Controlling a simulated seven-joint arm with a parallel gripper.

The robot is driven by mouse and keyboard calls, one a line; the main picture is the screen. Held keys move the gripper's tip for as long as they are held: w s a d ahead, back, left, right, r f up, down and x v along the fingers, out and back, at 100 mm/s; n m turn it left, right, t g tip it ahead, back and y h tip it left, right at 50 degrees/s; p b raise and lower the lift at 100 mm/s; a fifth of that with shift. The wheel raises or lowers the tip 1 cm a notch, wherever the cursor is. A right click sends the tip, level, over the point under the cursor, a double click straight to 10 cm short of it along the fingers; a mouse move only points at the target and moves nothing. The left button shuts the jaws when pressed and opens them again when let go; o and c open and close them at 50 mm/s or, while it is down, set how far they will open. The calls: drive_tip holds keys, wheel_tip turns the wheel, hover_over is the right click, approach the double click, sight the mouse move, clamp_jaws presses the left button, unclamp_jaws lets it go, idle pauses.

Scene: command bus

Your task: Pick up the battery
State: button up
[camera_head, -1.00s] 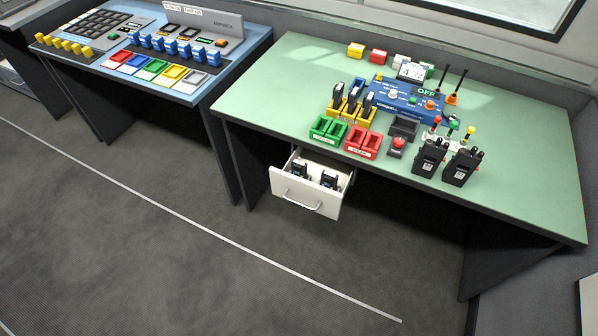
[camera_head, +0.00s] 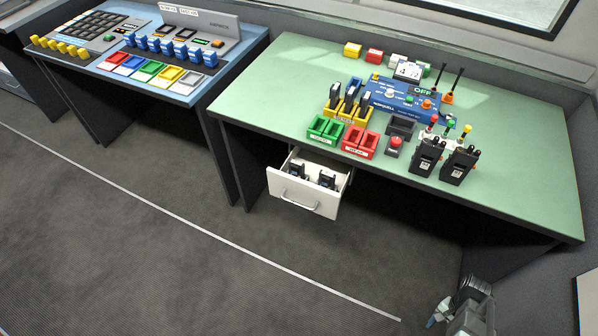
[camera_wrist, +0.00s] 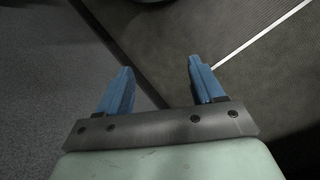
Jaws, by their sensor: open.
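Several dark, upright blocks that look like batteries (camera_head: 349,100) stand in a yellow rack (camera_head: 340,113) on the green desk. Two more dark items (camera_head: 327,180) lie in the open white drawer (camera_head: 305,208) below the desk; I cannot tell for sure what they are. My gripper shows at the lower right in the head view, low in front of the desk and well apart from these things. In the wrist view my gripper (camera_wrist: 160,78) has its two blue fingers spread, with only floor between them.
On the green desk (camera_head: 270,90) are a green tray (camera_head: 325,129), a red tray (camera_head: 360,142), a blue device (camera_head: 395,95) reading OFF, a red button (camera_head: 394,146) and two black radios (camera_head: 427,156). A blue console desk (camera_head: 190,92) stands left. The floor in front is clear.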

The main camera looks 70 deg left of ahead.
drive_tip(key=w+a+r+n+t, duration=0.1)
drive_tip(key=a+r, duration=0.3)
drive_tip(key=a, duration=0.4)
drive_tip(key=a+r+t, duration=0.1)
drive_tip(key=a+r, duration=0.3)
drive_tip(key=a, duration=0.4)
wheel_tip(320, 180, up, 27)
drive_tip(key=n+t+y, duration=0.2)
drive_tip(key=n+y, duration=0.1)
drive_tip(key=n, duration=0.3)
hover_over(296, 164)
drive_tip(key=f, duration=0.7)
drive_tip(key=shift+s+f, duration=0.35)
drive_tip(key=shift+s, duration=0.05)
drive_tip(key=shift+w+a+f, duration=0.1)
drive_tip(key=shift+w+f, duration=0.1)
drive_tip(key=shift+f, duration=1.2)
drive_tip(key=shift+w+f, duration=0.2)
drive_tip(key=shift+f, duration=1.15)
drive_tip(key=shift+c, duration=0.3)
drive_tip(key=c, duration=0.7)
